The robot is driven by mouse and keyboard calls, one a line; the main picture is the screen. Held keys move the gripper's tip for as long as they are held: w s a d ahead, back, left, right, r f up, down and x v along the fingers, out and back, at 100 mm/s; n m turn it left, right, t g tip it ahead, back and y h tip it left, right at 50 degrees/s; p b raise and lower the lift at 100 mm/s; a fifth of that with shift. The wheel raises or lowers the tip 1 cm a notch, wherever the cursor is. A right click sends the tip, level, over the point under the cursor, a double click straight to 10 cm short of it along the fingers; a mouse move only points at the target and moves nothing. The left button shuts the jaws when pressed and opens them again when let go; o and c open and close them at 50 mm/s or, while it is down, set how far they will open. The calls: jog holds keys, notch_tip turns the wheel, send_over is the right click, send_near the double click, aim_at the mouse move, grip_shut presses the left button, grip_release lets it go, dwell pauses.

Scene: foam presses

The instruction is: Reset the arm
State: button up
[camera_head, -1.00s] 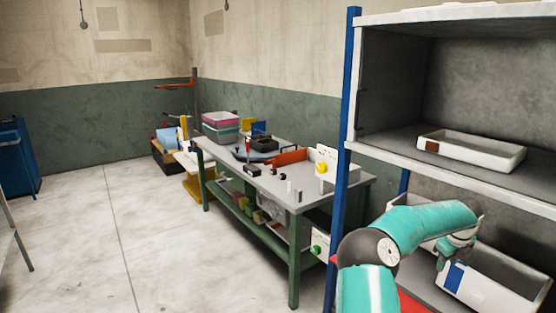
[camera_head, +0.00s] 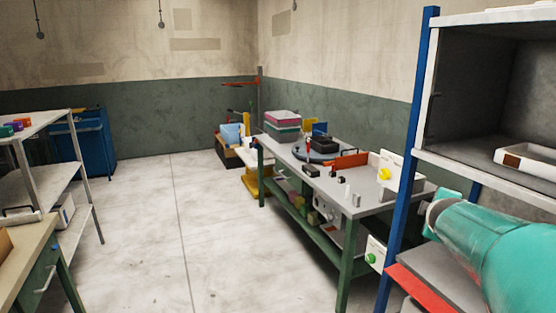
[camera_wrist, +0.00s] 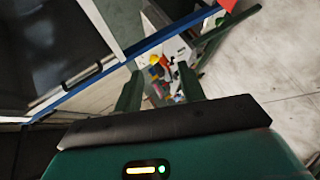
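My gripper (camera_wrist: 160,82) shows in the wrist view with its two green fingers apart and nothing between them. Beyond the fingers, the workbench with small coloured items shows, tilted in the picture. In the head view my teal arm (camera_head: 500,250) is at the lower right, in front of the shelf rack. My gripper's fingers cannot be made out there.
A shelf rack with a blue post (camera_head: 408,140) stands at right, close to my arm, holding a white tray (camera_head: 525,160). A green-legged workbench (camera_head: 345,205) is in the middle. A shelf (camera_head: 40,120) and a drawer table (camera_head: 25,260) stand left. The floor (camera_head: 170,235) between is clear.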

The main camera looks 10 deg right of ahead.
jog(key=s+a+f+m+g+y, duration=0.1)
jog(key=s+a+f+m+y, duration=0.1)
jog(key=s+a, duration=0.4)
jog(key=s+a+f+m+g+y, duration=0.2)
jog(key=s+a, duration=0.5)
jog(key=a, duration=1)
jog(key=s+a+f+m+g+y, duration=0.1)
jog(key=s+a+f+m+y, duration=0.3)
jog(key=s+a, duration=0.3)
jog(key=a+f, duration=0.1)
jog(key=a, duration=0.4)
jog(key=shift+m+g, duration=0.3)
jog(key=shift+d, duration=0.2)
